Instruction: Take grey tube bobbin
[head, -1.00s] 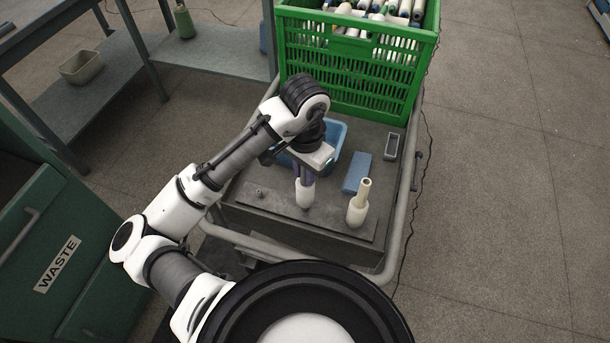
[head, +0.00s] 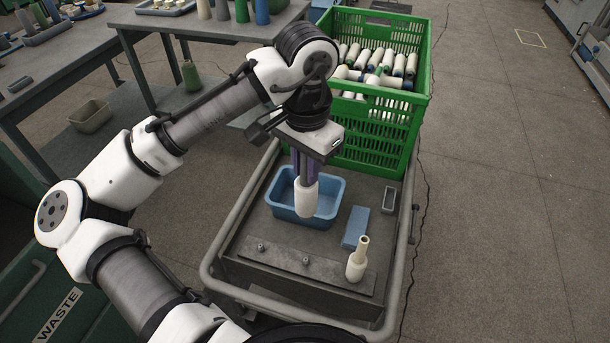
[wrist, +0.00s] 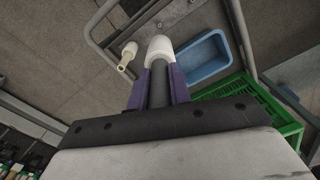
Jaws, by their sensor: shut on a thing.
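My gripper (head: 303,168) is shut on a grey tube bobbin (head: 307,198), with white yarn wound on its lower part. It hangs upright in front of the blue tub, clear of the cart top. In the wrist view the grey tube shows between the purple fingers (wrist: 159,88), with the white yarn (wrist: 159,47) beyond their tips. A second bobbin (head: 356,264), with a cream tube and white yarn, stands upright at the right of the peg plate; it also shows in the wrist view (wrist: 127,55).
The cart's peg plate (head: 280,259) has two bare pegs. A blue tub (head: 335,187), a blue block (head: 355,227) and a small grey tray (head: 389,199) are on the cart. A green crate (head: 372,150) full of bobbins stands behind. A tubular rail (head: 213,265) edges the cart.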

